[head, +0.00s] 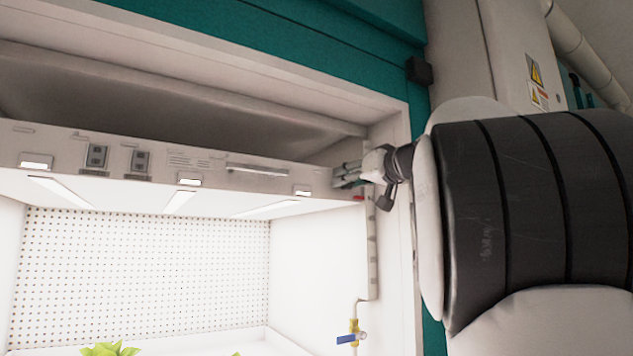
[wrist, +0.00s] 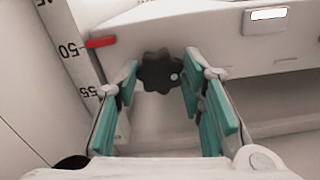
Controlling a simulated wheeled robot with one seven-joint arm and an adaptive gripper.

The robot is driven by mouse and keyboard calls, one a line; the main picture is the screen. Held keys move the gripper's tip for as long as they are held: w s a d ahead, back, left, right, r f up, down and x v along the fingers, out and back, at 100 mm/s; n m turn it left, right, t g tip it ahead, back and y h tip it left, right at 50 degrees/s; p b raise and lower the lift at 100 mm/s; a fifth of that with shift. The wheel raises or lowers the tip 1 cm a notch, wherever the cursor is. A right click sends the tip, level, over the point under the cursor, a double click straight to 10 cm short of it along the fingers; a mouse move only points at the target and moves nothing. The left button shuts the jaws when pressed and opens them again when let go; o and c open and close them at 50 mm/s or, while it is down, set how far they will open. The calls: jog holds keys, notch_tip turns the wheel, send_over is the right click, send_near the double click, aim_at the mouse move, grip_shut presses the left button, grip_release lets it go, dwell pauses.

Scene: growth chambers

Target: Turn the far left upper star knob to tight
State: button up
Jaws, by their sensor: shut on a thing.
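The black star knob (wrist: 160,71) sits on the end of the pale lamp panel in the wrist view. It has a lobed rim and a small pale dot near its right edge. My gripper (wrist: 161,74) has its teal-padded fingers on both sides of the knob, shut on it. In the head view my gripper (head: 347,175) reaches the right end of the lamp panel (head: 255,177), and the knob is hidden behind the fingers there.
A red pointer (wrist: 101,42) lies beside a numbered scale strip (wrist: 75,50), left of the knob. The chamber's right wall stands close to my gripper. A blue-handled valve (head: 347,339) is lower down. Green plants (head: 108,349) show at the bottom.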

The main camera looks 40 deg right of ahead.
jog(key=shift+d+f+m+p, duration=0.1)
jog(key=shift+m+p, duration=0.95)
jog(key=shift+m, duration=2.9)
jog(key=shift+d+m+p, duration=0.1)
jog(key=shift+m+p, duration=0.95)
jog(key=shift+m, duration=3.2)
jog(key=o, duration=1.1)
jog(key=shift+o, duration=0.2)
